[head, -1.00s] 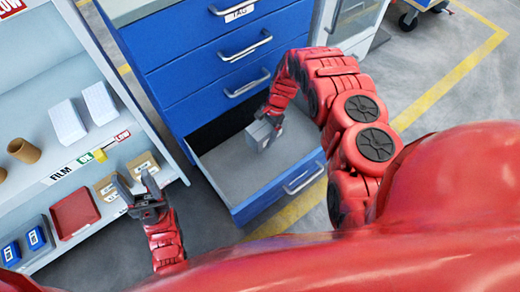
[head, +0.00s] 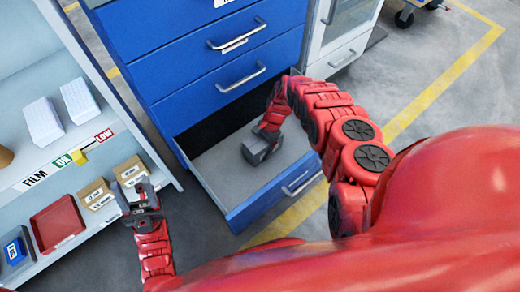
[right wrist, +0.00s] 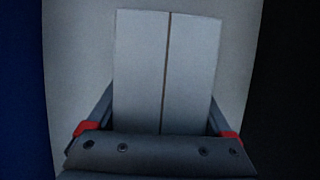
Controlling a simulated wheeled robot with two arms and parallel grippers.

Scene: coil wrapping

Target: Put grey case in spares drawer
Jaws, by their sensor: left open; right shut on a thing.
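The grey case (head: 254,155) is in my right gripper (head: 264,146), over the floor of the open bottom drawer (head: 215,160) of the blue cabinet. In the right wrist view the case (right wrist: 140,75) is a pale block with a dark seam, between the two fingers of my right gripper (right wrist: 160,125). I cannot tell whether the case touches the drawer floor. No label shows on this drawer's front. My left gripper (head: 138,196) is open and empty, in front of the shelf at the left.
The shelf unit at the left holds a red tray (head: 58,223), cardboard boxes (head: 130,170), a blue box (head: 15,247) and white stacks (head: 78,100). Blue drawers above (head: 232,85) are shut. The rest of the open drawer looks empty.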

